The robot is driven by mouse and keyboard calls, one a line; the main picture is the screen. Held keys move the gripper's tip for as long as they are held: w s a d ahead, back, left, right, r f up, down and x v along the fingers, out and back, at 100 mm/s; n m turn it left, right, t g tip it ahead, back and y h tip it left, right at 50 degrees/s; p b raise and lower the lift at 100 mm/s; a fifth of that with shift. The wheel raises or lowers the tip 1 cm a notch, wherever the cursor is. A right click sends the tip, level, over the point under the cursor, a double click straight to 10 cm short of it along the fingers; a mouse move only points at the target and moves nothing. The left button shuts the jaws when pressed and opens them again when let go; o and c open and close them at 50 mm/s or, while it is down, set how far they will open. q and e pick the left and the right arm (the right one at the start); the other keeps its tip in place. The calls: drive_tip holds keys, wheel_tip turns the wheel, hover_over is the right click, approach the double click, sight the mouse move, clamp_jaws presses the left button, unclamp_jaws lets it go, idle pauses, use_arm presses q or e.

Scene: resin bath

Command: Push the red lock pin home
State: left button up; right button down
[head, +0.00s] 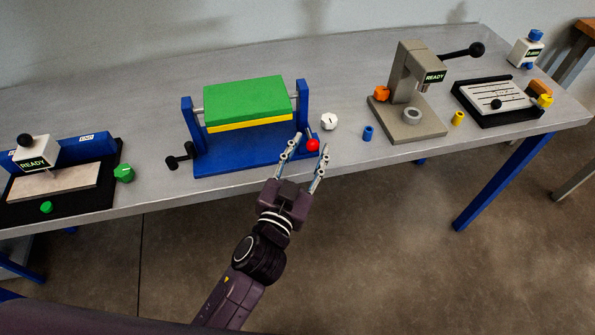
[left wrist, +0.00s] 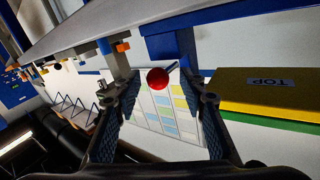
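The red lock pin's round red knob (head: 312,145) shows at the right end of the blue stand (head: 235,158), beside its right upright. A short grey shaft runs from the knob toward the stand. My left gripper (head: 311,144) is open, with its two fingers on either side of the knob. In the left wrist view the red knob (left wrist: 158,78) sits between the spread fingertips of my left gripper (left wrist: 163,82), with gaps visible on both sides. How far the pin is inserted cannot be told. My right gripper is not in view.
The stand carries a green and yellow block (head: 247,100) and a black crank (head: 182,156). A white knob (head: 329,121) stands just behind the red knob. A blue cylinder (head: 368,133) and a grey press (head: 412,125) are to the right. The table's front edge is close.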

use_arm(q)
drive_tip(key=v, duration=0.9)
drive_tip(key=shift+s, duration=0.35)
drive_tip(key=s+a+f+g+y, duration=0.1)
drive_tip(key=s+a+f+g, duration=0.15)
drive_tip(key=f, duration=1.05)
drive_tip(key=s+a+f+g+y, duration=0.1)
drive_tip(key=s+f+g, duration=0.2)
drive_tip(key=f, duration=1)
drive_tip(key=s+a+f+g, duration=0.2)
drive_tip(key=s+f+g, duration=0.1)
drive_tip(key=f, duration=1.1)
drive_tip(key=s+a+f+n+g+y, duration=0.1)
drive_tip(key=s+a+f, duration=0.3)
drive_tip(key=s, duration=0.5)
drive_tip(key=s+a+f+n+g+y, duration=0.1)
drive_tip(key=s+a+f+g, duration=0.3)
drive_tip(key=s+f, duration=0.5)
drive_tip(key=s+a+f+n+g+y, duration=0.1)
drive_tip(key=s+a+f+g, duration=0.2)
drive_tip(key=s+a+f, duration=0.3)
drive_tip(key=s, duration=0.3)
drive_tip(key=shift+s+f, duration=0.3)
drive_tip(key=shift+f, duration=0.1)
